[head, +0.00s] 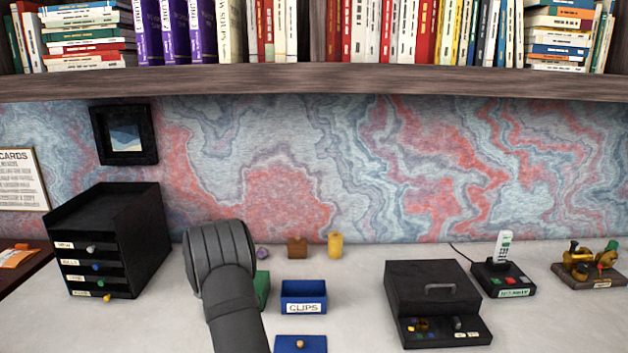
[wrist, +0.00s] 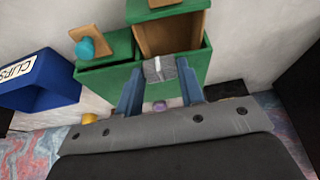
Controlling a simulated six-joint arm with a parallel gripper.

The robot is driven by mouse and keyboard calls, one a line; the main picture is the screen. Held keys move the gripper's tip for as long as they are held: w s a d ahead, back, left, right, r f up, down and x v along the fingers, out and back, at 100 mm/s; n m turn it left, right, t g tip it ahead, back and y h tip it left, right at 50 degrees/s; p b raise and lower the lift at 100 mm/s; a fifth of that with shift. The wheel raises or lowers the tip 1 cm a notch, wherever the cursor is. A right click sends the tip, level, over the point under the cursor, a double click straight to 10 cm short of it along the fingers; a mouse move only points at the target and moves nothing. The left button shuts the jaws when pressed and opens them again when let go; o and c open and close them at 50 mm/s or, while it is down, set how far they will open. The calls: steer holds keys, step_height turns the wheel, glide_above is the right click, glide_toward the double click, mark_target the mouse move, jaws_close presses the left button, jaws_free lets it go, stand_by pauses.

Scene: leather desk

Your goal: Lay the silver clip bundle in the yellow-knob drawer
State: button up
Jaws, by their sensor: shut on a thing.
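My gripper (wrist: 160,85) is shut on the silver clip bundle (wrist: 158,70), a small grey block between the two blue fingertips. In the wrist view the bundle is in front of a green box (wrist: 195,62); I cannot tell whether they touch. The bundle and fingers are hidden behind my arm in the head view. The black drawer cabinet (head: 141,235) stands at the far left. Its bottom drawer carries the yellow knob (head: 107,298) and looks shut.
The blue CLIPS box (head: 303,297) stands right of my arm, with a blue piece with a yellow knob (head: 300,344) in front. A black case (head: 433,290) and a phone (head: 504,260) stand farther right. Desk between cabinet and arm is clear. A bookshelf (head: 320,80) overhangs the back.

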steer(key=o, duration=1)
steer(key=shift+o, duration=0.2)
steer(key=v, duration=1.7)
steer(key=shift+r, duration=0.25)
steer(key=x, duration=1.6)
steer(key=shift+w+f, duration=0.25)
steer(key=shift+f, duration=0.05)
steer(key=shift+r, duration=0.3)
steer(key=shift+f, duration=0.1)
